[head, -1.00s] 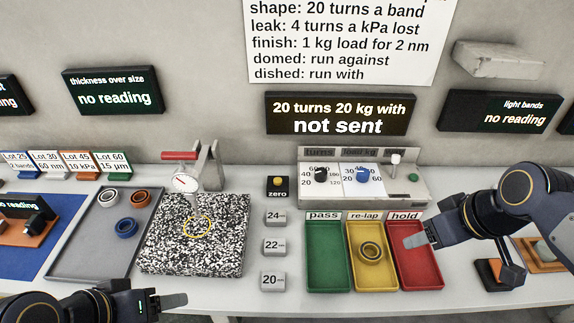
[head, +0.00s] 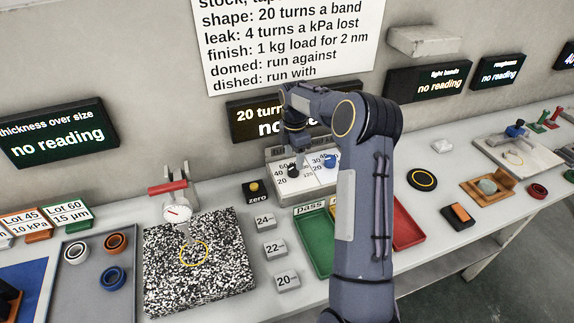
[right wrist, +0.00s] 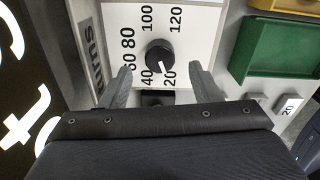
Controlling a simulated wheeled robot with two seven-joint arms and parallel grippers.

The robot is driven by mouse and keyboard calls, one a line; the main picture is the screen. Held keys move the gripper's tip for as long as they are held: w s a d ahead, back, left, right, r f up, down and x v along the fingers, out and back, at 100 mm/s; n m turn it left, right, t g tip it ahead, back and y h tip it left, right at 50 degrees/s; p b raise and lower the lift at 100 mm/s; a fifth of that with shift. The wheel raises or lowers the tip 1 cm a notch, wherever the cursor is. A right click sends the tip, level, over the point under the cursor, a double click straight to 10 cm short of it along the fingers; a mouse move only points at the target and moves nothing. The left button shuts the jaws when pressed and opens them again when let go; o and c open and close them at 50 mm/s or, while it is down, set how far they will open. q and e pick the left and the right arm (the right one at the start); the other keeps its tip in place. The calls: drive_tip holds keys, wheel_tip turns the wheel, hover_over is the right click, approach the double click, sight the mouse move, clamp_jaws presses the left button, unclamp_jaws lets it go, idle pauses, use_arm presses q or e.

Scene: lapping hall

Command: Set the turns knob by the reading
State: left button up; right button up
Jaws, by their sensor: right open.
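The black turns knob (right wrist: 157,56) sits on a white dial numbered 20 to 120 in the right wrist view; its white mark points at or near 20. In the head view the knob (head: 292,171) is at the left of the control panel (head: 279,186). My right gripper (right wrist: 161,72) is open, its fingers on either side of the knob; contact cannot be told. In the head view this gripper (head: 298,158) is over the knob. The blue load knob (head: 330,161) is beside it. The display (head: 240,108) is partly hidden by my arm; "20 turn" shows. My left gripper is out of view.
A wall sheet (head: 290,40) reads "shape: 20 turns a band" and "leak: 4 turns a kPa lost". The thickness display (head: 57,132) and light bands display (head: 428,84) say "no reading".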

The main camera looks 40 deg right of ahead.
sight(293, 167)
drive_tip(key=shift+f, duration=2.3)
drive_tip(key=shift+c, duration=0.5)
drive_tip(key=c, duration=0.9)
